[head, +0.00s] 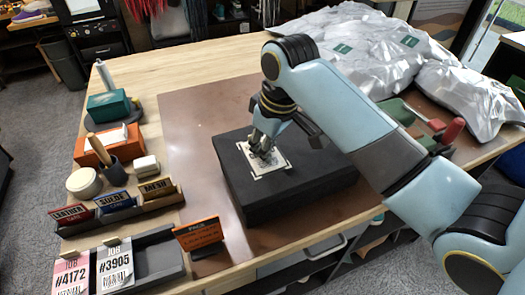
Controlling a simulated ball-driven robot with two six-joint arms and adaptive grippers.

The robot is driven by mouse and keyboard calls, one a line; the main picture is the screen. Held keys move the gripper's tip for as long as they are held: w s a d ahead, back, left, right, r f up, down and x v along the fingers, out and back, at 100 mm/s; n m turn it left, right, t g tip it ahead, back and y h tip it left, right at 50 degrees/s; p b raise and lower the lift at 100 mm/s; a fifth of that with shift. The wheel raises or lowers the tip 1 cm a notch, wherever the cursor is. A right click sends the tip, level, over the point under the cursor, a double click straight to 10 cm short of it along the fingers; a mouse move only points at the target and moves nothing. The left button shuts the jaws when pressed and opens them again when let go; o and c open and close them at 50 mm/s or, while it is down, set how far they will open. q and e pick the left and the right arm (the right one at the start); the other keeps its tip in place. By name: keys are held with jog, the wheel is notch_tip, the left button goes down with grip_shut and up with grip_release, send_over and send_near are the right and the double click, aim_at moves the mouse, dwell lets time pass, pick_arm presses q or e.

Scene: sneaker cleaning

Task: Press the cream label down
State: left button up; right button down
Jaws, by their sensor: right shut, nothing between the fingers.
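The cream label (275,167) lies on top of a black box (236,180) on the brown mat. It has a pale outline around it, and its middle is partly hidden by my gripper. My right gripper (262,153) is shut and empty, pointing down over the label with its tips at or very close to its surface. I cannot tell whether they touch. My left gripper is not in view.
Crumpled silvery bags (360,45) fill the back right. A sorter (120,208) marked leather, suede and mesh, job tags (115,265) and an orange sign (200,234) stand at the left front. The brown mat (190,125) is bare left of the box.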

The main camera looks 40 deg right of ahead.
jog(key=shift+f+p, duration=0.1)
jog(key=shift+p, duration=0.25)
dwell(0.4)
dwell(0.5)
jog(key=shift+r+p, duration=0.3)
jog(key=shift+r, duration=1.15)
notch_tip(320, 180, up, 5)
jog(key=shift+r, duration=0.1)
